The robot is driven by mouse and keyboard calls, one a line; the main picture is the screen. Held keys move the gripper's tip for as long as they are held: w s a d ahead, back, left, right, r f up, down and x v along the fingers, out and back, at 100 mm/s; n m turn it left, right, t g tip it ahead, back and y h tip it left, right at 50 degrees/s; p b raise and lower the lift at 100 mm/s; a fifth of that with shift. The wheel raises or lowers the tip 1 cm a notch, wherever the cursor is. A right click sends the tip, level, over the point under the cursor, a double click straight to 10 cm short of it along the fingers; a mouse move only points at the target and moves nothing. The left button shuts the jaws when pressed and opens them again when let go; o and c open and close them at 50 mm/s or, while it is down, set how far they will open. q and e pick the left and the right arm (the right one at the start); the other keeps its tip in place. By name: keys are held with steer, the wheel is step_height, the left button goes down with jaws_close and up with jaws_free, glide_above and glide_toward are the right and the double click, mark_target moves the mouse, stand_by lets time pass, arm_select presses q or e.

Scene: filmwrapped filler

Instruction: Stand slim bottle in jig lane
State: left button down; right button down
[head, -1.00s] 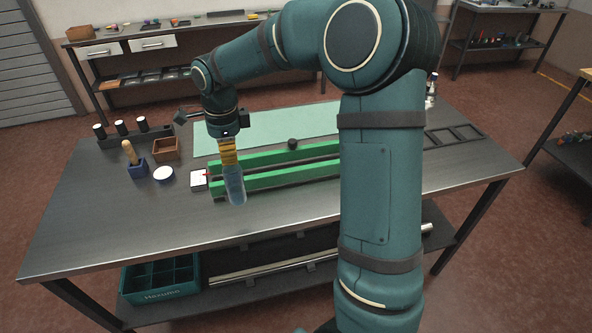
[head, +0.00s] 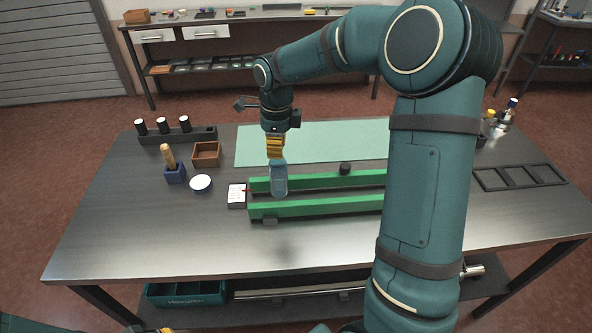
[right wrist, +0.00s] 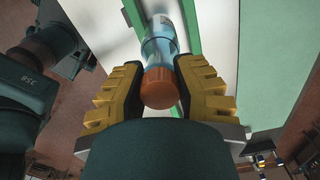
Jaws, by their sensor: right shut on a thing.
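The slim bottle (head: 279,182) is clear blue and hangs upright from my right gripper (head: 275,150), which is shut on it near its top. In the right wrist view its orange cap (right wrist: 159,88) sits between the yellow fingers. The jig has two long green rails (head: 325,206) with a lane between them. The bottle's lower end shows over the lane near its left end, in front of the back rail; I cannot tell whether it touches the bottom. A bit of yellow at the bottom left edge looks like my left gripper (head: 166,330), mostly cut off.
A round white-topped tin (head: 201,183), blue holder (head: 175,174) and wooden box (head: 206,154) stand left. A black knob (head: 345,168) is behind the rails. The front tabletop is clear.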

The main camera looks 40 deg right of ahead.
mark_target(278, 164)
steer(key=shift+f, duration=3.05)
steer(key=shift+f, duration=0.1)
steer(key=shift+f+b, duration=0.1)
steer(key=shift+b, duration=0.3)
steer(key=c, duration=0.8)
jaws_free()
